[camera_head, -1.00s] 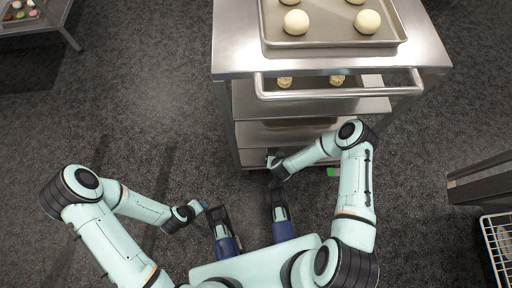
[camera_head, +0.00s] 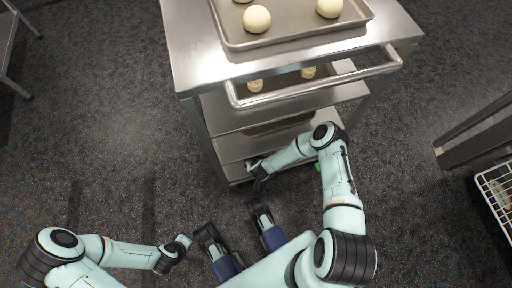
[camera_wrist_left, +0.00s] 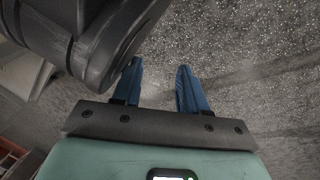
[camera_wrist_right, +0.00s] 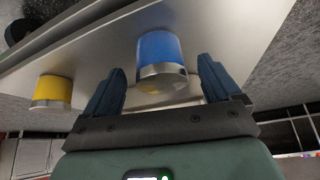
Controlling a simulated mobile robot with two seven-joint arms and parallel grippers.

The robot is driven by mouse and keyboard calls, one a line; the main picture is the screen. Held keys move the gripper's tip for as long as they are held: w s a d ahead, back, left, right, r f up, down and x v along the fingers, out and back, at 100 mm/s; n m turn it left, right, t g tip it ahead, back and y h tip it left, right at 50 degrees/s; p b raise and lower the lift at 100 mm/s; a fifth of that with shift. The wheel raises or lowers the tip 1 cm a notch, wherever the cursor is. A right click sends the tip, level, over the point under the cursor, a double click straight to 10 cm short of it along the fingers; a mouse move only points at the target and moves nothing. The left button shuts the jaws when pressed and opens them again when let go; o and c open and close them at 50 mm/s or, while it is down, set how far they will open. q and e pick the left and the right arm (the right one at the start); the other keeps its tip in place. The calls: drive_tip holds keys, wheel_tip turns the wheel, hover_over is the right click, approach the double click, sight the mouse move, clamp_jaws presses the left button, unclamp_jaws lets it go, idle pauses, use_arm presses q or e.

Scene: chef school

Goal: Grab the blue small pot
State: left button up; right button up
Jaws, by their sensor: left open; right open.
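The blue small pot (camera_wrist_right: 160,52), a blue cylinder with a silver band, shows in the right wrist view on a pale metal shelf. It appears ahead of and between the fingertips of my right gripper (camera_wrist_right: 160,72), which is open and empty. I cannot tell the exact gap. In the head view my right gripper (camera_head: 255,166) is at the front of the steel cart's lower shelves, and the pot is hidden. My left gripper (camera_wrist_left: 159,72) is open and empty over the carpet; in the head view it is low and left of centre (camera_head: 184,240).
A yellow pot (camera_wrist_right: 52,92) stands left of the blue one in the right wrist view. The steel cart (camera_head: 190,62) has a projecting handle bar (camera_head: 312,84) and a tray of dough balls (camera_head: 290,36) on top. A wire rack (camera_head: 496,196) is at right. Carpet at left is clear.

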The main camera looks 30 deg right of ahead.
drive_tip(key=shift+x, duration=0.8)
drive_tip(key=shift+r, duration=0.1)
drive_tip(key=c, duration=1.2)
